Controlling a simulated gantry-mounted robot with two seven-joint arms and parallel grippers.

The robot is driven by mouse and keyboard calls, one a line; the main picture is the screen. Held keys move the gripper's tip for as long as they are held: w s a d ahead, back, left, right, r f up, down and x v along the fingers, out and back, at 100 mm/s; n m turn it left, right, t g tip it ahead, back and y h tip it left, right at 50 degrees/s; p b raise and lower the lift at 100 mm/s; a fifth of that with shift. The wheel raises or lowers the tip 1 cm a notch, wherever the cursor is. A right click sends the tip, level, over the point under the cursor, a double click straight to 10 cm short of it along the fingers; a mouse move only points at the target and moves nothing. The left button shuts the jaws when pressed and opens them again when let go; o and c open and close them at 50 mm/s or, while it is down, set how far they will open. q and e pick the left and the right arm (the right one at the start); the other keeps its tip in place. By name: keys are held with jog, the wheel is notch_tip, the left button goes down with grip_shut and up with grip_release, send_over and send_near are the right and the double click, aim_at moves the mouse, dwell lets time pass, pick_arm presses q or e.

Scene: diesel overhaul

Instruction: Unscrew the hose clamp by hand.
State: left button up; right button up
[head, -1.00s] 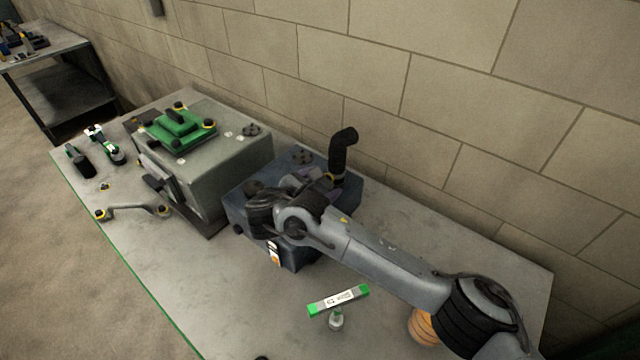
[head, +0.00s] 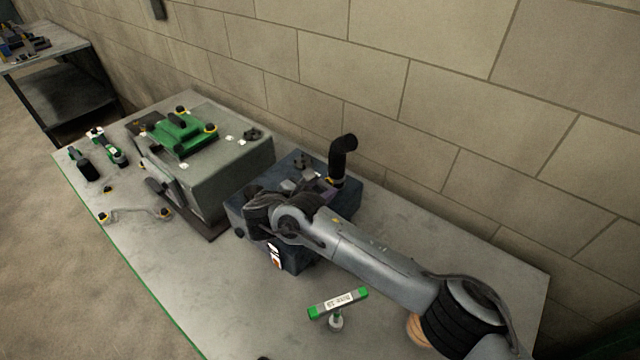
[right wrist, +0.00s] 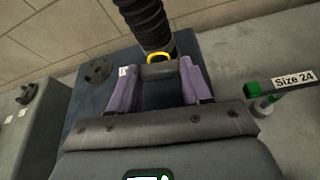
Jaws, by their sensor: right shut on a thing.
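The hose clamp shows as a yellow band (right wrist: 158,57) around the foot of a black ribbed hose (right wrist: 146,22) in the right wrist view. In the head view the clamp (head: 331,181) is small, below the bent upright hose (head: 340,158) on the dark blue engine block (head: 350,204). My right gripper (right wrist: 160,72) has purple fingers, shut on a grey part at the clamp's near side, seemingly the clamp's own. The exact contact is partly hidden. In the head view my right gripper (head: 326,190) reaches the clamp from the left. My left gripper is not in view.
A grey box (head: 240,165) with a green part (head: 185,133) on top stands left of the block. A green-ended "Size 24" tool (head: 338,302) stands in front. A wrench (head: 135,214) and small tools lie at the left. A wall runs behind the table.

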jog(key=shift+a+r+n+g+p, duration=0.1)
jog(key=shift+r+n+g+p, duration=0.15)
jog(key=shift+n+p, duration=0.35)
jog(key=shift+w+f+n+g+h+p, duration=0.15)
jog(key=shift+n+g+h+p, duration=0.1)
jog(key=shift+n+h+p, duration=0.2)
jog(key=shift+a+f+n+g+h, duration=0.15)
jog(key=shift+n+g+h, duration=0.15)
jog(key=shift+n+h, duration=0.15)
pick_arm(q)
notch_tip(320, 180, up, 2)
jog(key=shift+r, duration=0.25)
pick_arm(e)
jog(key=shift+n, duration=0.3)
jog(key=o, duration=1.1)
jog(key=shift+c, duration=0.2)
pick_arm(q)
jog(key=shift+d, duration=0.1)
